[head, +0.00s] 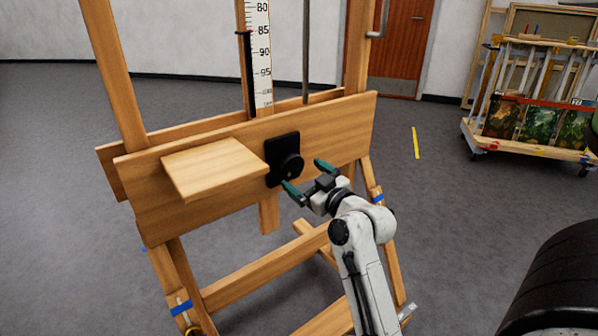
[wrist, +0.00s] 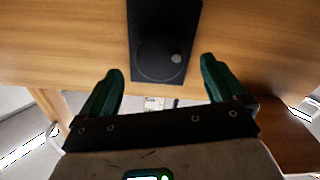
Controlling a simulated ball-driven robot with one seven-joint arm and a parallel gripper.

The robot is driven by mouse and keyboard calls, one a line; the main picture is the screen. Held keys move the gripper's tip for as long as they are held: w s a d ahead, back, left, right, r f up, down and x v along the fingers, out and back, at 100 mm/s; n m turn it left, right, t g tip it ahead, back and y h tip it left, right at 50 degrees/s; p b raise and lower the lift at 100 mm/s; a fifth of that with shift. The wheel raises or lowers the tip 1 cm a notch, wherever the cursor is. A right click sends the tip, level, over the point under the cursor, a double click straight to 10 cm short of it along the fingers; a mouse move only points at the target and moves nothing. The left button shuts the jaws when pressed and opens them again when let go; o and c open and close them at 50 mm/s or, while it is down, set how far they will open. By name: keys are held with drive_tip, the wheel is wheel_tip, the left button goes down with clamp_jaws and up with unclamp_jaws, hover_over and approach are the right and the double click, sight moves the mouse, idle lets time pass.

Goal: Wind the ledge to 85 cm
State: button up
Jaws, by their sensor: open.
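The wooden easel carries a broad front board (head: 335,125) with a small projecting ledge (head: 215,165). A black plate with a round dark knob (head: 291,166) is fixed to the board, right of the ledge. The wrist view shows the knob (wrist: 160,62) with a pale dot at its upper right. My gripper (head: 308,178) is open and empty, its green fingers pointing at the knob, one to either side and apart from it. A white scale (head: 258,55) stands above the board. A black strip (head: 250,75) runs along its left edge, its top close to the 85 mark.
A grey rod (head: 306,50) rises right of the scale. The easel's legs and crossbars (head: 265,275) spread below the board. A cart (head: 530,115) with pictures stands at the right. A yellow floor strip (head: 416,143) lies on open grey floor between.

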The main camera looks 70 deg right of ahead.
drive_tip(key=v, duration=0.7)
idle(0.5)
